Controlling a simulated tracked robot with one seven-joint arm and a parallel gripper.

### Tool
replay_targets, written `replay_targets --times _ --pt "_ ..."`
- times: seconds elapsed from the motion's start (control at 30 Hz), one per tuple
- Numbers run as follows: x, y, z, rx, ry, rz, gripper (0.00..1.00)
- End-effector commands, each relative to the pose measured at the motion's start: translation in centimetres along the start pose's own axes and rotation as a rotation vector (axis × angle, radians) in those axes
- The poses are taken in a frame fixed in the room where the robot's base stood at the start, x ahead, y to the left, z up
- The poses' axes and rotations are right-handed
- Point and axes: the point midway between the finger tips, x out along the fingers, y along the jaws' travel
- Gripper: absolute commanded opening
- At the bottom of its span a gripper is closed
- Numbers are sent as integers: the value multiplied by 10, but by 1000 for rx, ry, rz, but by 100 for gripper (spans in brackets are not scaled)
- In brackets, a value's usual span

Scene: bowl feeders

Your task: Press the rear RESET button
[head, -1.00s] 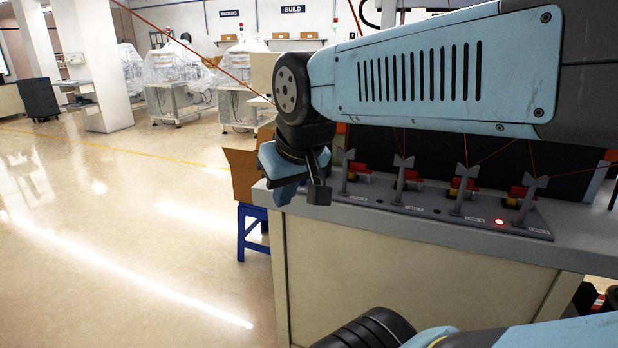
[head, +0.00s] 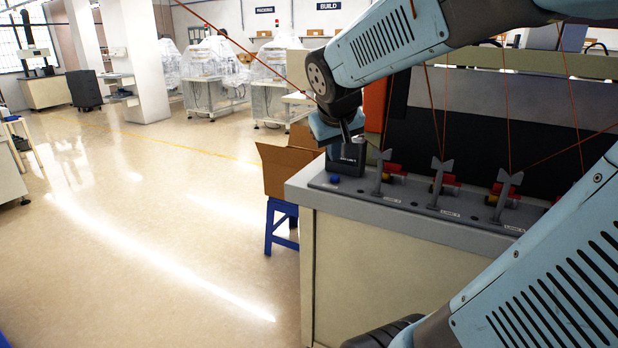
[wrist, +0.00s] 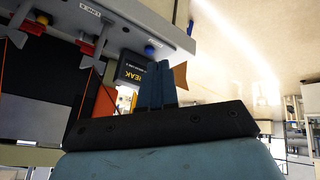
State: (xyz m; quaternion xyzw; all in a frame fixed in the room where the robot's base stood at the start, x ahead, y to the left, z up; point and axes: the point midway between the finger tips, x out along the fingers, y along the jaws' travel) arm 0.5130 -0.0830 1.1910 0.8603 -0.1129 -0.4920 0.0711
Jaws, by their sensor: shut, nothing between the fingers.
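My gripper (wrist: 159,63) is shut and empty in the wrist view, its two blue-grey fingers side by side. In the head view the end of my arm (head: 337,122) is above the left end of the bench. A blue button (head: 335,179) is on the grey bench strip there, and it also shows in the wrist view (wrist: 150,50) just beyond the fingertips. A dark labelled box (head: 347,158) is beside it, partly behind the fingers in the wrist view. I see a gap to the button but cannot judge its depth. No RESET lettering is readable.
Several grey levers (head: 441,180) with red and yellow parts stand along the bench strip (head: 410,203), with taut orange cords above. A cardboard box (head: 285,168) on a blue stand (head: 283,225) is left of the bench. The floor (head: 150,230) further left is clear.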

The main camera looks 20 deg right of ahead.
Motion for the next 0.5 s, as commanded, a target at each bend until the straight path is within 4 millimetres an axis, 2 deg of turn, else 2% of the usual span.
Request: replay_targets --times 0.1,0.3,0.5 --pt "30 18 -34 -19 10 66 0" --pt "81 46 -86 -68 43 155 0" --pt "136 66 -126 -130 70 207 0"
